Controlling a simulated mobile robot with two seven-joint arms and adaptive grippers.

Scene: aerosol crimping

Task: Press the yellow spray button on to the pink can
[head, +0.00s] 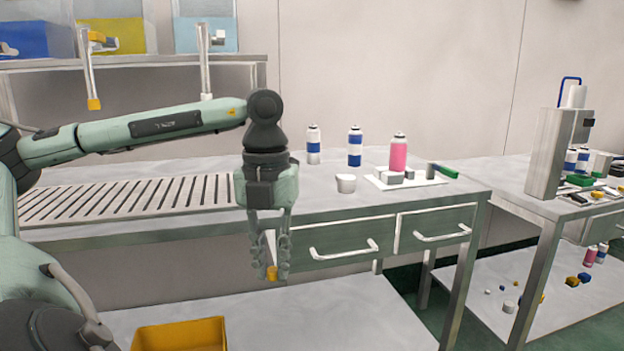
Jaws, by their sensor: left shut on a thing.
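The pink can (398,154) stands upright on a white plate on the table, between small grey blocks, with a pale top. My left gripper (271,272) points down in front of the table's front edge, left of the can and lower than the tabletop in the picture. It is shut on a small yellow piece, the yellow spray button (271,273), which shows between the fingertips. The fingers hide part of the button. My right gripper is not in view.
A white cup (346,183) and two white-and-blue cans (355,147) (313,145) stand left of the pink can. A green-handled clamp (443,171) is at the plate's right. A yellow bin (180,335) sits on the lower shelf. A slotted rack (120,198) fills the table's left.

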